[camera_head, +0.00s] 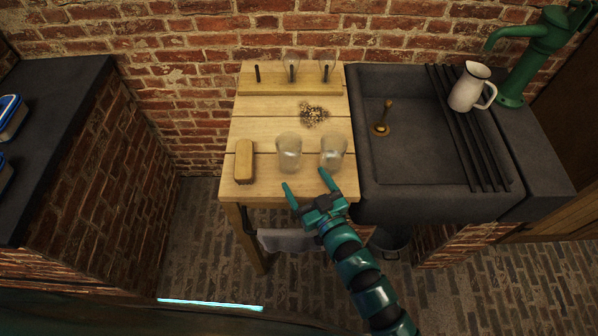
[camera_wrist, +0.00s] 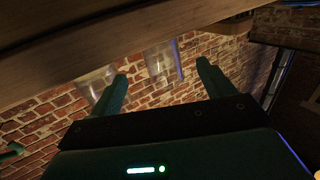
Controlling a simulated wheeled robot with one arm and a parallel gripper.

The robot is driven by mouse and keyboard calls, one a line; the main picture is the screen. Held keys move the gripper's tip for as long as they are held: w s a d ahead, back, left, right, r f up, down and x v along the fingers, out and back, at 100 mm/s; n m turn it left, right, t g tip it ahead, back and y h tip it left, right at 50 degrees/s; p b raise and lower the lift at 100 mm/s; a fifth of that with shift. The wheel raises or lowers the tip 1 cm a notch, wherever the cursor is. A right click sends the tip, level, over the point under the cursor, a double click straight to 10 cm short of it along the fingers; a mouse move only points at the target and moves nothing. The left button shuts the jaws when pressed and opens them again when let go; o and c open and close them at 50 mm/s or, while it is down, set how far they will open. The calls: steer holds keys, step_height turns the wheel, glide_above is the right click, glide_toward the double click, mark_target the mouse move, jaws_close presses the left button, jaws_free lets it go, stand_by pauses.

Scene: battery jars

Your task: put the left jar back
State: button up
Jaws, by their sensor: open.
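Two clear glass jars stand on the wooden table near its front: the left jar (camera_head: 289,152) and the right jar (camera_head: 333,153). My gripper (camera_head: 307,181) is open and empty at the table's front edge, just short of both jars. The wrist view looks inverted, with the tabletop along its top. There the left jar (camera_wrist: 163,61) shows between my open fingers (camera_wrist: 162,76), and the right jar (camera_wrist: 97,82) lies beyond the left-hand finger. A wooden rack (camera_head: 290,82) at the back has three dark pegs; glass shows around the middle and right pegs, while the left peg (camera_head: 257,73) looks bare.
A wooden brush (camera_head: 244,161) lies left of the left jar. A small pile of bits (camera_head: 313,114) lies behind the jars. A dark sink (camera_head: 420,150) adjoins the table on the right, with a white jug (camera_head: 468,90) on its ribbed side. A cloth (camera_head: 285,241) hangs below the front edge.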

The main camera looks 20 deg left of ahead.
steer(key=shift+v, duration=1.9)
